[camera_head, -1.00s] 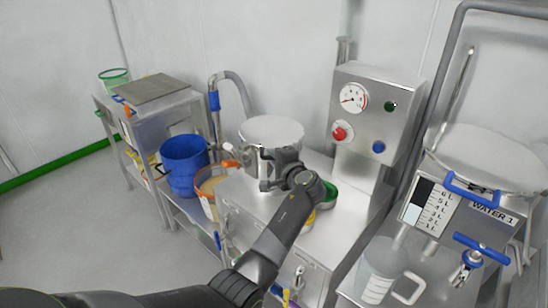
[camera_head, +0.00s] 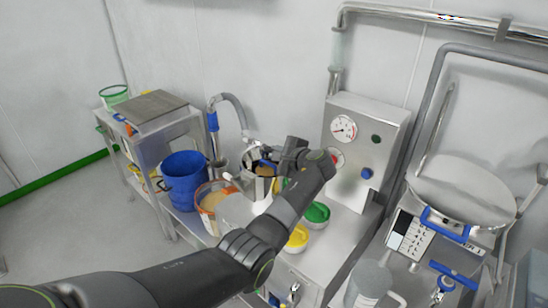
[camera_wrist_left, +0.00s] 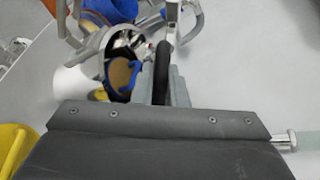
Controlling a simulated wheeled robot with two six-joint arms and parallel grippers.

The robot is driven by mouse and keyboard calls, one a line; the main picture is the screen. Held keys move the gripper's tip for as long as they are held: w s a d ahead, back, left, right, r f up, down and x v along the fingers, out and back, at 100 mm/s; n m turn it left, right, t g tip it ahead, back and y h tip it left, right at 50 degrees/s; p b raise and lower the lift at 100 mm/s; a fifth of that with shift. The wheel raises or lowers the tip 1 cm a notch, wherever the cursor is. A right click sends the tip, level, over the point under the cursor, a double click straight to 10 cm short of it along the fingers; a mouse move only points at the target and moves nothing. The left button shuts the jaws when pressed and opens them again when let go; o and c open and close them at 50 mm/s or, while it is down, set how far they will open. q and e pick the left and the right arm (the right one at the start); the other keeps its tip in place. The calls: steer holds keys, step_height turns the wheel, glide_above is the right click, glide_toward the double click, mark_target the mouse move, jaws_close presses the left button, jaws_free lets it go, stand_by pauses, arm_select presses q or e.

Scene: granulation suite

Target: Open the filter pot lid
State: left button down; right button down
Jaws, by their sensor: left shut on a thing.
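The filter pot (camera_head: 256,187) is a round steel pot on the steel bench. Its mouth is uncovered on the near side and shows blue and brown inside; the inside also shows in the left wrist view (camera_wrist_left: 122,76). My left gripper (camera_head: 288,155) is at the pot's right rim, shut on a part of the lid. My right gripper is not in view.
The panel with a gauge (camera_head: 345,128) stands just right of my gripper. An orange-rimmed bucket (camera_head: 207,200) and blue bucket (camera_head: 184,180) are left. Green (camera_head: 316,214) and yellow (camera_head: 297,239) round items sit beside my forearm. The water tank (camera_head: 465,190) stands right.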

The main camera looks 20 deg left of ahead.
arm_select(q)
steer(key=shift+w+d+r+m, duration=0.1)
steer(key=shift+w+r+m, duration=0.15)
steer(key=shift+r, duration=0.25)
steer(key=shift+w+d+r+m, duration=0.15)
steer(key=shift+w+r, duration=0.15)
steer(key=shift+r, duration=0.15)
steer(key=c, duration=1.5)
jaws_free()
steer(key=shift+a, duration=0.1)
steer(key=shift+o, duration=0.2)
steer(key=shift+f+g, duration=0.1)
steer(key=shift+g, duration=0.2)
steer(key=shift+s+d, duration=0.2)
steer(key=shift+d, duration=0.3)
steer(key=b+v, duration=0.4)
steer(key=v, duration=1.2)
steer(key=shift+r, duration=0.25)
